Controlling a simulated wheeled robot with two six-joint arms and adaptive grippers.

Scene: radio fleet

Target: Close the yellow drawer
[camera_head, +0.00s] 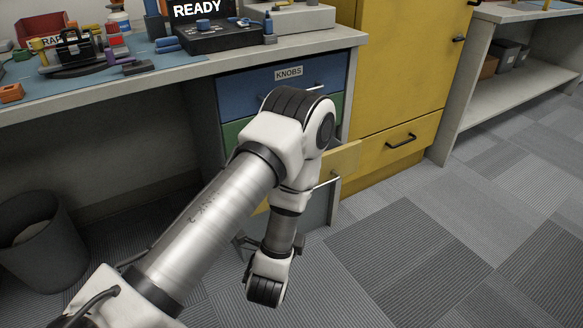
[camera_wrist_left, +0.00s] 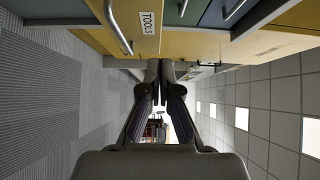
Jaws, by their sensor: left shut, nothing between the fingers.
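The yellow drawer (camera_head: 343,160) stands pulled out from the drawer unit under the counter. In the head view, my left arm hides much of it. In the left wrist view, its yellow front (camera_wrist_left: 172,42) crosses the top, with a TOOLS label (camera_wrist_left: 147,22) and a metal handle (camera_wrist_left: 117,28). My left gripper (camera_head: 239,240) is low beside the unit, partly hidden behind my arm. In the left wrist view, its fingers (camera_wrist_left: 160,82) are shut with nothing between them. Whether it touches the drawer cannot be told. My right gripper is not in view.
A blue drawer (camera_head: 252,92) labelled KNOBS and a green drawer (camera_head: 233,132) sit above. A tall yellow cabinet (camera_head: 395,75) stands to the right. A dark bin (camera_head: 42,255) is at the left. The counter (camera_head: 300,44) overhangs, and carpet at the right is clear.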

